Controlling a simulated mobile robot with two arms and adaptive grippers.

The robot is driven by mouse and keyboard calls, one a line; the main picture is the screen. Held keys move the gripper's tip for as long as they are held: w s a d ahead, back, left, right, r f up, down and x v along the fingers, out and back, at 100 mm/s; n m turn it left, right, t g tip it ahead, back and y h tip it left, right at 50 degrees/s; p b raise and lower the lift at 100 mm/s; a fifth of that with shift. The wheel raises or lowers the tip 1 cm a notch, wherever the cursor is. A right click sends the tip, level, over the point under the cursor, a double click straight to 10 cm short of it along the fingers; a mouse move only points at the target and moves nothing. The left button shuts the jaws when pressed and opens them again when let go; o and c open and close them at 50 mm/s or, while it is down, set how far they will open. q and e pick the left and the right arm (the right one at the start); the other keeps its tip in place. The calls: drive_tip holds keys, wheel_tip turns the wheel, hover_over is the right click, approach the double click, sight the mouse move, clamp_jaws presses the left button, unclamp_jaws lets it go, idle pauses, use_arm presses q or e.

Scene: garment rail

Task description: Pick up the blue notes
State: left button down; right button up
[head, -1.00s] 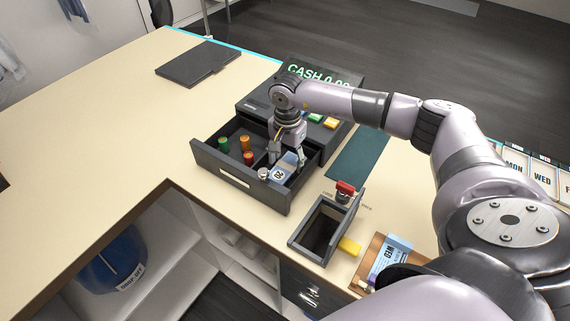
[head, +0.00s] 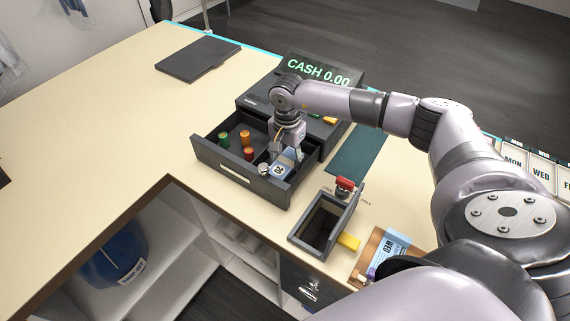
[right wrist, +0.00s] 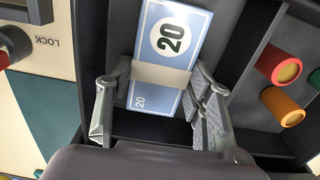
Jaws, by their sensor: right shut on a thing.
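The blue notes (head: 284,168) are a banded bundle marked 20, lying in the right-hand compartment of the open cash drawer (head: 238,172). In the right wrist view the bundle (right wrist: 172,40) has a pale band around its middle. My right gripper (head: 287,155) reaches down into the drawer from above and is shut on the notes. In the right wrist view its fingers (right wrist: 160,108) stand on either side of the bundle around the band. The gripper hides part of the notes in the head view. My left gripper is not in view.
Green, orange and red coin rolls (head: 248,153) stand in the drawer's left part. An open dark box (head: 322,222) and a red knob (head: 345,184) are to the right. The counter's left side is largely clear.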

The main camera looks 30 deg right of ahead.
drive_tip(key=shift+r, duration=0.15)
drive_tip(key=shift+w+r+b, duration=0.1)
drive_tip(key=shift+r+b, duration=0.2)
drive_tip(key=shift+r, duration=0.3)
wheel_tip(320, 180, up, 18)
drive_tip(key=b, duration=0.5)
wheel_tip(320, 180, up, 6)
drive_tip(key=p, duration=0.4)
hover_over(286, 160)
drive_tip(key=shift+f, duration=0.2)
drive_tip(key=shift+s+f, duration=0.1)
drive_tip(key=shift+s, duration=0.1)
